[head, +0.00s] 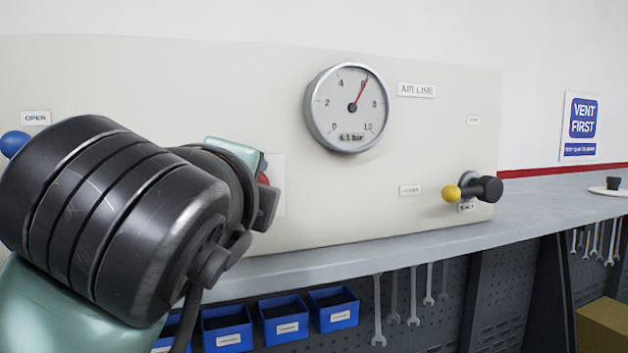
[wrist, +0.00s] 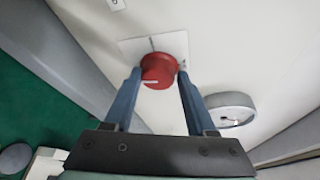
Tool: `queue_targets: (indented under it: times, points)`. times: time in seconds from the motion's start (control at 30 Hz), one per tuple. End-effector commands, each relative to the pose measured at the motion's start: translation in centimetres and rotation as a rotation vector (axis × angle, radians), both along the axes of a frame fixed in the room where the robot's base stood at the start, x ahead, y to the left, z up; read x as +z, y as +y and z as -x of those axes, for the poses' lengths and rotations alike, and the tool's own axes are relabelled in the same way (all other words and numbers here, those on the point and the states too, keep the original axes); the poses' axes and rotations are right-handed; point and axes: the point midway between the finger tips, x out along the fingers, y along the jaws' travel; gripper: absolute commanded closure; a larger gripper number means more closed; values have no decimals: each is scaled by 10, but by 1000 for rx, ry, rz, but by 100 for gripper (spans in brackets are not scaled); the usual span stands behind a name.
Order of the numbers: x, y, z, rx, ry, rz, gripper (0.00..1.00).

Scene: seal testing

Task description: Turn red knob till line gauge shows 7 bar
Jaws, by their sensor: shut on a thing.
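The red knob (wrist: 159,70) sits on a pale plate on the panel in the wrist view. My gripper (wrist: 160,76) is shut on it, one blue finger on each side. In the head view only a sliver of the red knob (head: 263,179) shows; my arm hides the rest. The round line gauge (head: 347,108), below and left of the AIR LINE label (head: 416,91), has its red needle close to the 6 mark. Its small digital readout appears to say 6.1 bar.
A yellow-tipped black valve handle (head: 472,190) sticks out at the panel's right end. A blue ball (head: 14,143) is by the OPEN label at left. Blue bins (head: 280,317) and wrenches hang below the grey bench edge (head: 400,240).

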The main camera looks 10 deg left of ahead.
Motion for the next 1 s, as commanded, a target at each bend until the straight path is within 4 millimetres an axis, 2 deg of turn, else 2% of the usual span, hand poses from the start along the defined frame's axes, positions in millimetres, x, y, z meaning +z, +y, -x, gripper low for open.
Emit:
queue_targets:
  times: [0.5, 1.0]
  points:
    - [-4, -1, -1, 0, 207, -278, 99]
    - [-6, -1, -1, 0, 244, -328, 99]
